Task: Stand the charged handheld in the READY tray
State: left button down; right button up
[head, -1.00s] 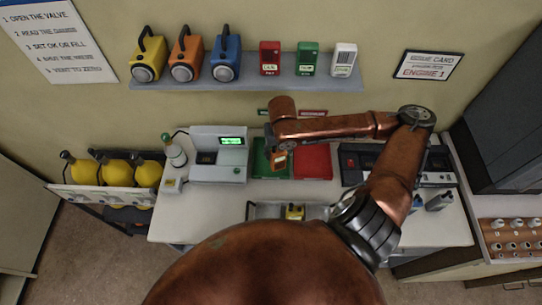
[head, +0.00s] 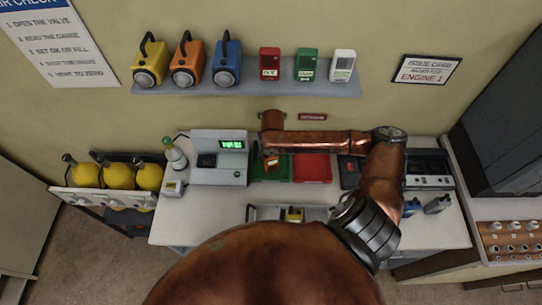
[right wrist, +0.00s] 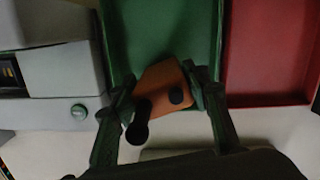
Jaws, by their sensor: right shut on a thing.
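My right gripper (right wrist: 162,98) is shut on an orange handheld (right wrist: 160,82) with a black stub and a black knob. The green tray (right wrist: 160,35) also lies behind the handheld in the right wrist view. I cannot tell whether the handheld touches the tray floor. The red tray (head: 312,168) is beside it on the right. My left gripper is not in view.
A grey charger unit (head: 218,172) with a lit green display stands close left of the green tray. Dark console units (head: 428,168) stand to the right. A metal rack (head: 265,212) with a yellow item is at the desk's front. A shelf (head: 245,91) of lamps and radios is above.

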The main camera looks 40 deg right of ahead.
aim_at(272, 157)
jog(key=o, duration=1.1)
jog(key=shift+f, duration=0.1)
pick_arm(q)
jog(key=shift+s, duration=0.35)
pick_arm(e)
jog(key=o, duration=0.4)
jog(key=shift+o, duration=0.2)
jog(key=r, duration=0.4)
jog(key=s+r, duration=0.1)
jog(key=r, duration=0.3)
jog(key=r+b, duration=0.1)
jog(key=r, duration=0.3)
jog(key=shift+s+a+r, duration=0.1)
jog(key=shift+s+a, duration=0.1)
jog(key=shift+a, duration=0.15)
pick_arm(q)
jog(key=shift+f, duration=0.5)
